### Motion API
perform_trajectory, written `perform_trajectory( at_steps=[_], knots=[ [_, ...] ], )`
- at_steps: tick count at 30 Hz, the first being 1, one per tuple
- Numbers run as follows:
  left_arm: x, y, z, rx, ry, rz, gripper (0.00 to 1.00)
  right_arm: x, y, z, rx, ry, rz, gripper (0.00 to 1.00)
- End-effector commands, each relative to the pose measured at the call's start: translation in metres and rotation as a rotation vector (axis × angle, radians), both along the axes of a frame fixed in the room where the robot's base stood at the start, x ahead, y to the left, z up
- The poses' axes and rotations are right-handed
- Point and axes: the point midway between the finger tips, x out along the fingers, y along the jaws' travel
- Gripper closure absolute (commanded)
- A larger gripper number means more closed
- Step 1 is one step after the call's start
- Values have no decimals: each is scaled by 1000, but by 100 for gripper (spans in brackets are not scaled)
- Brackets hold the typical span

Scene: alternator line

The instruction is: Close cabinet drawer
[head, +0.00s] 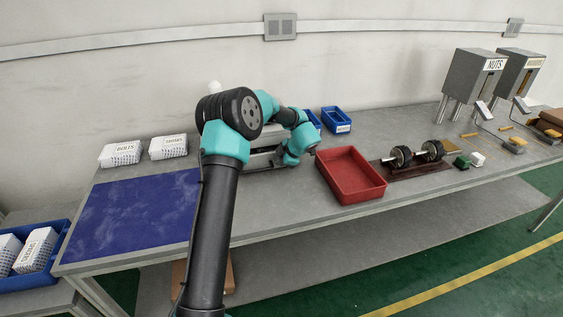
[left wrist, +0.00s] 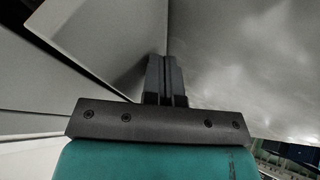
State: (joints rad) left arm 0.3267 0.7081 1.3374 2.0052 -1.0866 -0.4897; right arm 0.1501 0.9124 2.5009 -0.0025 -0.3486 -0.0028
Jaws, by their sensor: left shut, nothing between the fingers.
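The grey cabinet (head: 262,158) stands on the table behind my left arm, which hides much of it. I cannot tell how far its drawer stands out. My left gripper (head: 314,149) is at the cabinet's right side in the head view. In the left wrist view the fingers of my left gripper (left wrist: 166,80) are pressed together with nothing between them. Their tips are close to a pale grey panel (left wrist: 110,35), and I cannot tell whether they touch it. My right gripper is not in view.
A red tray (head: 350,177) lies right of my left gripper, with small blue bins (head: 336,120) behind. A blue mat (head: 135,215) and white boxes (head: 168,147) are at left. A rotor (head: 418,153) lies on a brown board further right.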

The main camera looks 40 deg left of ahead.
Motion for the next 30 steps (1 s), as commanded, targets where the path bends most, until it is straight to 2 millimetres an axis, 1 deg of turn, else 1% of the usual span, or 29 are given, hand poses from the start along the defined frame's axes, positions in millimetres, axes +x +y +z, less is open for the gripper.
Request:
perform_trajectory(
  at_steps=[5, 11, 21, 27, 30],
  knots=[
    [-5, -9, 0, -1, 1, -3, 100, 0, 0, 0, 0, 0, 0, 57],
    [-21, -35, 1, 0, 1, -8, 100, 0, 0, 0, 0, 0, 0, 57],
    [-19, -74, 53, 1, -3, -7, 100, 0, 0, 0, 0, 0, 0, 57],
    [-18, -90, 74, 1, -2, -5, 100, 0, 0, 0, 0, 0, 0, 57],
    [-18, -94, 79, 0, -2, -5, 100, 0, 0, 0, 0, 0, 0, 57]
  ],
)
